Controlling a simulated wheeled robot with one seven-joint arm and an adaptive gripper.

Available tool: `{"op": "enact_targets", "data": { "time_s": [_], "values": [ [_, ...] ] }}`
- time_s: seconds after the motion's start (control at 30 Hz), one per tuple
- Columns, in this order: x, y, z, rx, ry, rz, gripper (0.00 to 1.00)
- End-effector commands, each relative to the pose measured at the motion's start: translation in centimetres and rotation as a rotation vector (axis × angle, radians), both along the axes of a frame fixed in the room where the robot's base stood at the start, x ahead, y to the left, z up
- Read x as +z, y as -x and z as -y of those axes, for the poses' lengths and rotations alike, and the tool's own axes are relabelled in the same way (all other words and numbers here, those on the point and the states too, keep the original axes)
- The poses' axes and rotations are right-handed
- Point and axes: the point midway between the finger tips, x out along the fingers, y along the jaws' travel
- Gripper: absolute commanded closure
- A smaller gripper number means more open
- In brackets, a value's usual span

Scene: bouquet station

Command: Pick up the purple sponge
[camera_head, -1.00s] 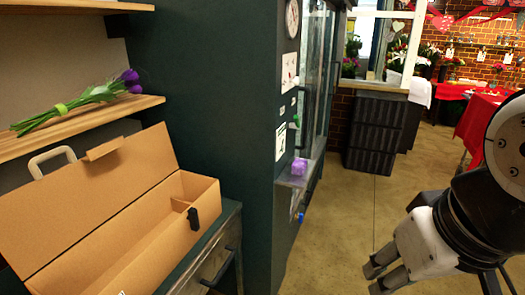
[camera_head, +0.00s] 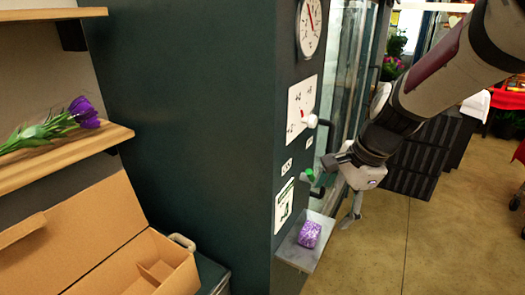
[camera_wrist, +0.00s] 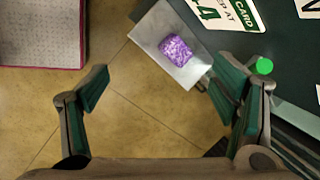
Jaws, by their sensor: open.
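The purple sponge (camera_head: 309,234) is a small speckled block on a grey metal shelf (camera_head: 290,252) fixed to the side of the dark green cabinet. It also shows in the wrist view (camera_wrist: 176,50), ahead of the fingers and right of the middle. My gripper (camera_head: 340,195) is in the head view, above and to the right of the sponge and apart from it. In the wrist view my gripper (camera_wrist: 160,95) has its two fingers spread wide, with only floor between them. Nothing is held.
An open cardboard box (camera_head: 160,265) and purple flowers (camera_head: 60,128) are at left.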

Motion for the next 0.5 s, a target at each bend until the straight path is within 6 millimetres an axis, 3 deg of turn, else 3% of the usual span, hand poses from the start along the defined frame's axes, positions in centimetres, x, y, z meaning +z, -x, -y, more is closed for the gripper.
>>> {"op": "enact_targets", "data": {
  "time_s": [0.2,0.5],
  "values": [
    [-4.2,-3.6,2.3,-0.445,-0.173,-0.132,0.2],
    [-7.9,-5.5,3.7,-0.732,-0.275,-0.216,0.2]
  ]
}}
